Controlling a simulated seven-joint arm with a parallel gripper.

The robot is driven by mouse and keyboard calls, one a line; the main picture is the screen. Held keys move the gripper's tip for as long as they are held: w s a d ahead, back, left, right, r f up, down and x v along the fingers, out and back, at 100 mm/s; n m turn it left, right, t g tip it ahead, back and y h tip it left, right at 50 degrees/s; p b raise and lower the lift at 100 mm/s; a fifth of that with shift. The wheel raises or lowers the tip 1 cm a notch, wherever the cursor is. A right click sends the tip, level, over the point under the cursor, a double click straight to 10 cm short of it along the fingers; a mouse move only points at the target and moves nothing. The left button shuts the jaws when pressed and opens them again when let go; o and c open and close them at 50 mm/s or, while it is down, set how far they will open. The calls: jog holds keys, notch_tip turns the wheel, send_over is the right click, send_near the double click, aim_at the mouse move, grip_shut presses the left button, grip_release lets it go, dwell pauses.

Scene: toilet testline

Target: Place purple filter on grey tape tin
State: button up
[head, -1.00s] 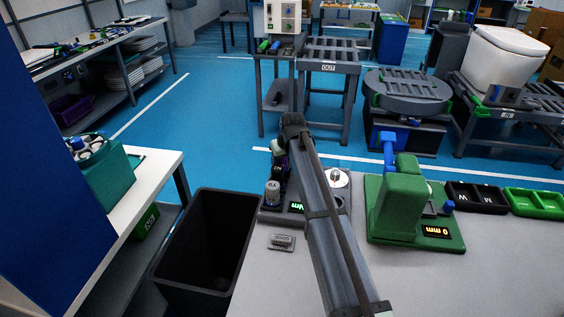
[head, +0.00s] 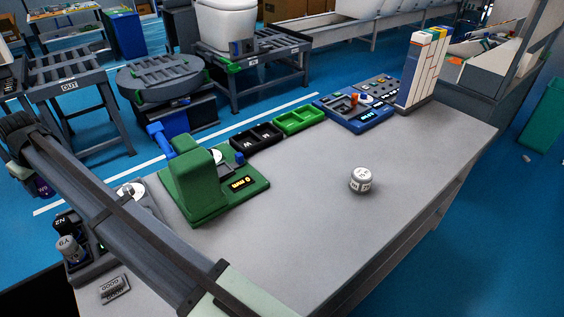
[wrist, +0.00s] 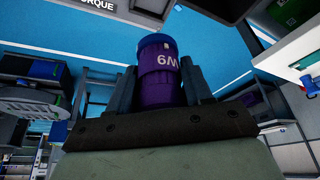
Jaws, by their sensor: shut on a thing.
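The purple filter (wrist: 160,78) is a short cylinder with white lettering, held between the two dark fingers of my gripper (wrist: 160,92) in the wrist view. In the head view, only part of the filter (head: 43,186) shows at the far left, below the dark wrist of my arm, beyond the table's edge. A small round grey tin with white label patches (head: 361,180), which looks like the grey tape tin, stands alone on the table. My gripper is far to the left of this tin. The fingertips are mostly hidden in the head view.
A green press-like device (head: 195,185) stands between my arm and the tin. Black (head: 256,140) and green (head: 299,119) trays, a blue control box (head: 352,113) and a white binder rack (head: 422,75) line the back edge. The grey tabletop (head: 310,225) around the tin is clear.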

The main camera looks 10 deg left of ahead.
notch_tip(320, 180, up, 12)
jog(key=shift+a, duration=0.1)
jog(key=shift+w+d+r, duration=0.15)
jog(key=shift+w+d, duration=0.3)
jog(key=shift+d, duration=0.05)
jog(key=w+d+m+t, duration=0.1)
jog(key=w+d+m, duration=0.1)
jog(key=w+d, duration=0.95)
jog(key=w+d+m+t+h, duration=0.15)
jog(key=w+d, duration=0.55)
jog(key=d, duration=0.9)
jog(key=w+d+m+y, duration=0.1)
jog(key=w+d+m, duration=0.2)
jog(key=w+d, duration=0.85)
jog(key=m+t+h, duration=0.1)
jog(key=m+h, duration=0.2)
jog(key=m, duration=0.4)
send_over(361, 169)
jog(key=s, duration=0.2)
jog(key=shift+d+f, duration=0.15)
jog(key=shift+f, duration=10.45)
jog(key=shift+f, duration=0.1)
